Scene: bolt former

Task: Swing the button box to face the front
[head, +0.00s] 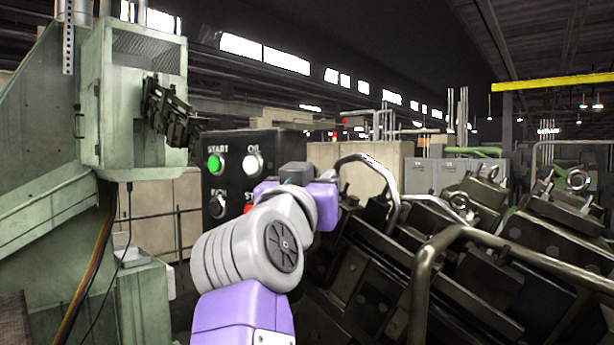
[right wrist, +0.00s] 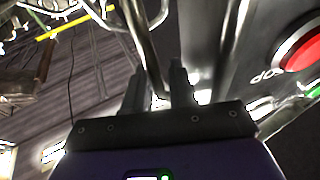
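The black button box (head: 237,160) stands left of centre in the head view, with a green START button (head: 215,164), a white OIL button (head: 252,163) and a partly hidden red button (head: 249,208). The red button also shows at the right of the right wrist view (right wrist: 302,45). My right gripper (head: 311,176) is beside the box's right edge, and my arm covers its lower right part. In the right wrist view its fingers (right wrist: 159,85) stand close on both sides of a metal bar (right wrist: 146,52) and appear shut on it. My left gripper is not visible.
A green machine (head: 130,110) stands at the left, with cables hanging below it. A bent metal pipe (head: 372,161) arches just right of my right gripper. Dark heavy machine blocks (head: 480,285) and a thick rail (head: 425,275) fill the lower right, leaving little free room there.

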